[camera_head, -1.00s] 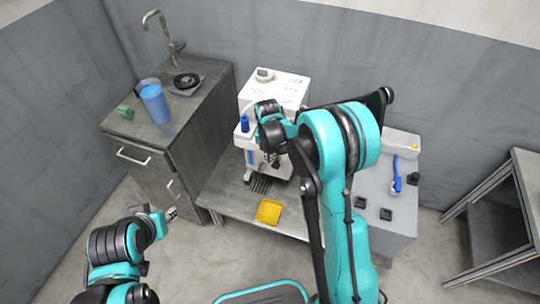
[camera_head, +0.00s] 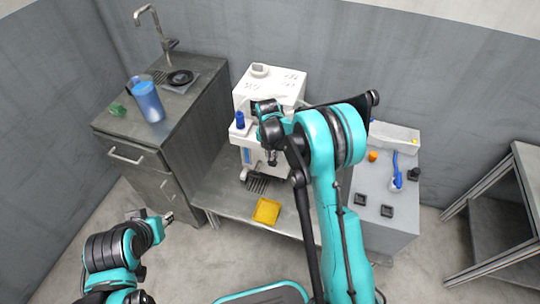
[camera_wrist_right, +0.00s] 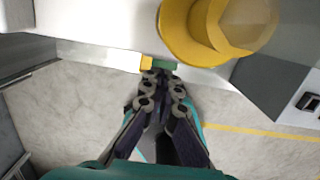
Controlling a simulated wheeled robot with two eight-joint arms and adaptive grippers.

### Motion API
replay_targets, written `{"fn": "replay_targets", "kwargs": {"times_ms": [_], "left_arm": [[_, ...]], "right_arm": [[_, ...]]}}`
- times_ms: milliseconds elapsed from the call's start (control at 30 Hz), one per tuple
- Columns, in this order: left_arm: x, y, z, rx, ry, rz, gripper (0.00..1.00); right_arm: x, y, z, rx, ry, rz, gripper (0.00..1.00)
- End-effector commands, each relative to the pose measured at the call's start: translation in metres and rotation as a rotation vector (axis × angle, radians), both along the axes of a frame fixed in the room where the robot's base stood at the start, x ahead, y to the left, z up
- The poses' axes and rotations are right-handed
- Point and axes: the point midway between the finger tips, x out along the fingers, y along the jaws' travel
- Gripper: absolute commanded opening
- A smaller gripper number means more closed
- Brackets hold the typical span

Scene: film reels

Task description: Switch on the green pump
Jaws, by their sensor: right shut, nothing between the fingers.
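In the head view a white machine (camera_head: 268,88) stands on the low metal bench, with a blue knob (camera_head: 240,119) at its left front. My right gripper (camera_head: 272,160) points down at the machine's front, shut and empty. In the right wrist view its fingertips (camera_wrist_right: 159,72) are close together, right by a small green piece (camera_wrist_right: 164,65) on a pale edge; I cannot tell whether they touch it. A small yellow piece (camera_wrist_right: 147,62) sits left of the green one. No whole green pump can be made out. My left gripper (camera_head: 160,215) is apart at lower left, its opening unclear.
A yellow sponge-like block (camera_head: 267,210) lies on the bench's front. A grey cabinet (camera_head: 365,190) with a blue brush-like item (camera_head: 397,172) stands right. The sink counter (camera_head: 120,122) is left, holding a blue jug (camera_head: 150,103).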

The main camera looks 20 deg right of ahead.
Motion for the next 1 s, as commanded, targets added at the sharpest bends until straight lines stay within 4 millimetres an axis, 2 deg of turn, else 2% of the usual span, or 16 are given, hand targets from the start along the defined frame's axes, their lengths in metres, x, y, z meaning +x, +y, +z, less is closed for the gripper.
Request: {"fn": "replay_targets", "kwargs": {"times_ms": [67, 333, 700, 1000], "left_arm": [[0.000, 0.000, 0.000, 0.000, 0.000, 0.000, 0.34], [0.000, 0.000, 0.000, 0.000, 0.000, 0.000, 0.34], [0.000, 0.000, 0.010, 0.000, 0.000, 0.000, 0.34], [0.000, 0.000, 0.010, 0.000, 0.000, 0.000, 0.34]], "right_arm": [[0.001, 0.000, -0.002, -0.038, -0.054, 0.003, 0.00], [0.002, -0.002, -0.001, -0.039, -0.056, -0.001, 0.00], [0.002, -0.002, 0.014, -0.038, -0.055, 0.000, 0.00], [0.002, -0.002, 0.014, -0.039, -0.056, 0.000, 0.00]]}}
